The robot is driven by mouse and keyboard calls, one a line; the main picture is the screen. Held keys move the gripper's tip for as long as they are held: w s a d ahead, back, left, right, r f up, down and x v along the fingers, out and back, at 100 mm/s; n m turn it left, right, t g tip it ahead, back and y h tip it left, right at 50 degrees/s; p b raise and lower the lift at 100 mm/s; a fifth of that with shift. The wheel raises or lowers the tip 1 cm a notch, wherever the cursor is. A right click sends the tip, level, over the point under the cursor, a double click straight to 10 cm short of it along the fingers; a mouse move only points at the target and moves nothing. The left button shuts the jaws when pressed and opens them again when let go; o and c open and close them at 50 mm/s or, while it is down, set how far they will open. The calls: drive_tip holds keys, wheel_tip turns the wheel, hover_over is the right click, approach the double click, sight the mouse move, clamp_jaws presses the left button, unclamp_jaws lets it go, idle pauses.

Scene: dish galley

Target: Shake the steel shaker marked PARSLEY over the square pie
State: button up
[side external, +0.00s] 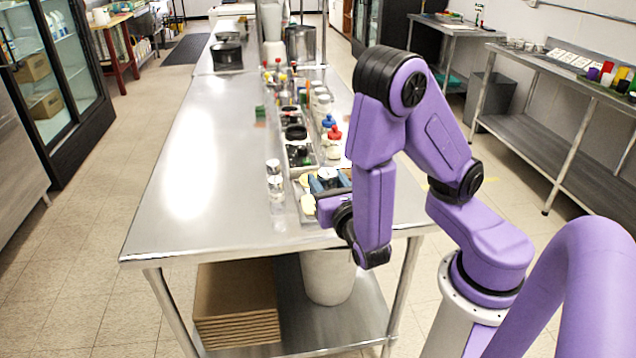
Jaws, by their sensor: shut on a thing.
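My gripper (328,183) is low over the near right part of the steel table, with blue fingers on either side of a small round steel-topped shaker (327,173). The gripper is shut on this shaker. Its marking cannot be read, and my arm hides part of it. Small pale yellow pieces (307,204) lie just left of my gripper, in or beside a tray; I cannot tell whether one is the square pie. Several steel-topped shakers (274,184) stand in a row to the left, apart from my gripper.
Behind my gripper are dark containers (298,145), a red-capped bottle (333,143) and a blue-capped bottle (328,122). A black pot (227,56) stands far back. The left part of the steel table (190,200) is clear.

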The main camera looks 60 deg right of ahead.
drive_tip(key=w+d+n, duration=0.4)
drive_tip(key=d+n, duration=0.1)
drive_tip(key=n, duration=0.6)
drive_tip(key=w+d+f+n, duration=0.1)
drive_tip(key=w+d+n, duration=0.2)
drive_tip(key=d+n, duration=0.3)
drive_tip(key=n, duration=0.5)
drive_tip(key=shift+w+d+f, duration=0.15)
drive_tip(key=shift+w+f, duration=0.05)
drive_tip(key=shift+w, duration=0.2)
idle(0.4)
wheel_tip(320, 180, down, 2)
drive_tip(key=shift+f, duration=0.1)
idle(0.5)
